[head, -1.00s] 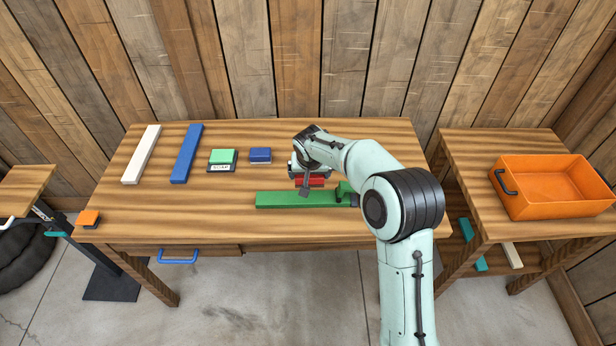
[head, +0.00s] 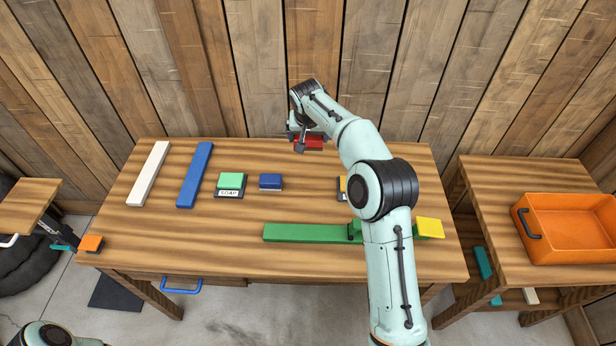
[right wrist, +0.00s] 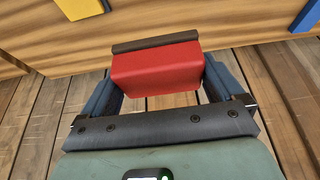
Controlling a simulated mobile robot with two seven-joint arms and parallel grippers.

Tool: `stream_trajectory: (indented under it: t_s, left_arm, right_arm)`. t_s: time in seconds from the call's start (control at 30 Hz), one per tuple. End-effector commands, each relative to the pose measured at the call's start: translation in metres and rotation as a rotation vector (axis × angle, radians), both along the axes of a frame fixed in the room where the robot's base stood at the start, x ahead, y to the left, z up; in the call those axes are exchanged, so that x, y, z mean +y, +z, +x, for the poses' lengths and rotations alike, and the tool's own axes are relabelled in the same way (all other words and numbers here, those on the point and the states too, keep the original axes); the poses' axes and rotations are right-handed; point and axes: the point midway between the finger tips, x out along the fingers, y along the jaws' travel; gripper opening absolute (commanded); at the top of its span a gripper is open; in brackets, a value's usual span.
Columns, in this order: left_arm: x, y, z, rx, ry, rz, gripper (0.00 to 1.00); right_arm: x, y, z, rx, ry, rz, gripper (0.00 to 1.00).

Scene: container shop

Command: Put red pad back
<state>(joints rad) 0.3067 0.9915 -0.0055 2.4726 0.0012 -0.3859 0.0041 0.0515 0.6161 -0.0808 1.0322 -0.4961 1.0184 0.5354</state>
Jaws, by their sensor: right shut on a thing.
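My right gripper (head: 307,145) is shut on the red pad (head: 312,142) and holds it up near the back edge of the table, in front of the plank wall. In the right wrist view the red pad (right wrist: 156,73) sits between the two dark fingers, with a dark brown strip along its far edge. A green pad (head: 231,180) sits on a holder labelled SOAP, and a blue pad (head: 270,181) is to its right. A yellow and dark item (head: 342,188) is mostly hidden behind my right arm. My left gripper is not in view.
A long green bar (head: 305,233) lies near the front, with a yellow pad (head: 430,228) past its right end. White (head: 148,175) and blue (head: 194,175) bars lie at left, an orange block (head: 91,243) at the left corner. An orange tray (head: 528,224) stands on the right table.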

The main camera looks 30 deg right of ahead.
Motion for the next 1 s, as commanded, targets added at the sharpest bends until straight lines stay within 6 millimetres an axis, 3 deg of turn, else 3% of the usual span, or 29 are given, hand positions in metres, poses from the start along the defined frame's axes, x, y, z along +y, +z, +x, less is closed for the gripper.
stream_trajectory:
  t_s: [0.23,0.5,0.87,1.0]
  left_arm:
    - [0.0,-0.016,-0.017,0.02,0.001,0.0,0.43]
    - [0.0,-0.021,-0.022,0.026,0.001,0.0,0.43]
    - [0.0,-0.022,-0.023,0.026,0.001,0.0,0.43]
    - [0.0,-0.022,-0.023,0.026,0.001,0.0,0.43]
  right_arm:
    - [0.0,-0.064,-0.003,0.012,0.0,0.002,0.66]
    - [0.0,-0.131,-0.002,0.008,0.0,0.001,0.66]
    - [0.0,-0.165,-0.001,0.004,0.001,0.001,0.66]
    - [0.0,-0.187,-0.002,0.006,0.0,0.001,0.66]
